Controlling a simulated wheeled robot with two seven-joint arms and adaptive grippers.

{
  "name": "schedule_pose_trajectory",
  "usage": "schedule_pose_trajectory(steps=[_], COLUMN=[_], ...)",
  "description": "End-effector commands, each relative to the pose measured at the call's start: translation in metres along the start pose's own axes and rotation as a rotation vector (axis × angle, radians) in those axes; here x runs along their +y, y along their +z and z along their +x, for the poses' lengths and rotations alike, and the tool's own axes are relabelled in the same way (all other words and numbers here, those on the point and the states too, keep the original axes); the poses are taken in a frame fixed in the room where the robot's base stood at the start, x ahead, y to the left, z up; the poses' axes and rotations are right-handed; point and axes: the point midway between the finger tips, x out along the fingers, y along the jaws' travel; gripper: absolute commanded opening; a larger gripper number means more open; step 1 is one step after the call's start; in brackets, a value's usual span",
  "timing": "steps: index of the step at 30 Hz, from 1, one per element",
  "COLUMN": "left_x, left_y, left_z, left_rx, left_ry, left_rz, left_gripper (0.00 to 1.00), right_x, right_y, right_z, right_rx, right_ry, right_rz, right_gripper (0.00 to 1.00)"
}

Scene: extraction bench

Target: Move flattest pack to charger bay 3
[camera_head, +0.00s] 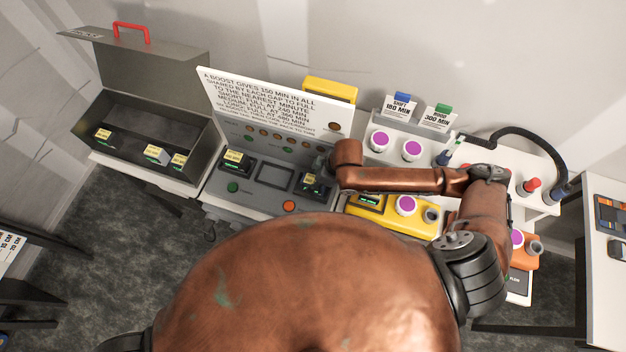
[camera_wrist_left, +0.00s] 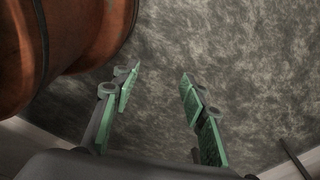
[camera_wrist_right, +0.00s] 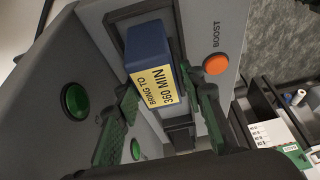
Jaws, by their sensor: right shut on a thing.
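My right gripper (camera_head: 322,172) is shut on a dark blue pack (camera_wrist_right: 150,52), which carries a yellow label reading "BRING TO 360 MIN". The held pack also shows in the head view (camera_head: 311,185), at the right end of the grey charger (camera_head: 262,198). It is at a dark bay recess; I cannot tell whether it is fully seated. Another labelled pack (camera_head: 234,160) sits at the charger's left end. Bay numbers and charge levels are not readable. In the left wrist view my left gripper (camera_wrist_left: 160,85) is open and empty above the floor; the head view does not show it.
An open grey case (camera_head: 150,125) at left holds three labelled packs. A white instruction sign (camera_head: 270,100) stands behind the charger. An orange BOOST button (camera_wrist_right: 216,65) is close to the held pack. A yellow device (camera_head: 370,212) and purple-topped pots crowd the right.

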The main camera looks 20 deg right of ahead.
Motion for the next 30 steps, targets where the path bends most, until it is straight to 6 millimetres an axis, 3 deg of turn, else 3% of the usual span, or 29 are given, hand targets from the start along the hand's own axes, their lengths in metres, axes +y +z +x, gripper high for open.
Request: schedule_pose_trajectory(steps=[1,4,11,12,18,30], left_x=[0.001,0.002,0.000,0.000,-0.002,0.000], left_y=[0.016,0.029,0.006,0.000,-0.017,0.008], left_z=[-0.001,-0.001,-0.001,0.000,0.000,0.000], left_rx=[-0.021,-0.038,-0.009,-0.002,0.021,-0.011], left_ry=[0.001,0.002,0.000,0.000,-0.002,0.000], left_rz=[-0.004,-0.006,-0.001,0.000,0.003,-0.002], left_gripper=[0.40,0.40,0.40,0.40,0.40,0.40], right_x=[0.001,0.001,0.000,0.000,0.000,0.001], right_y=[-0.002,-0.002,0.000,0.001,0.001,-0.001], right_z=[0.000,0.000,0.003,0.004,0.003,-0.003], right_rx=[0.004,0.004,0.003,0.001,0.001,0.002], right_ry=[0.002,0.002,0.000,0.000,0.000,0.002], right_rz=[-0.002,-0.002,-0.001,-0.001,-0.001,-0.001], right_gripper=[0.00,0.00,0.00,0.38,0.52,0.54])
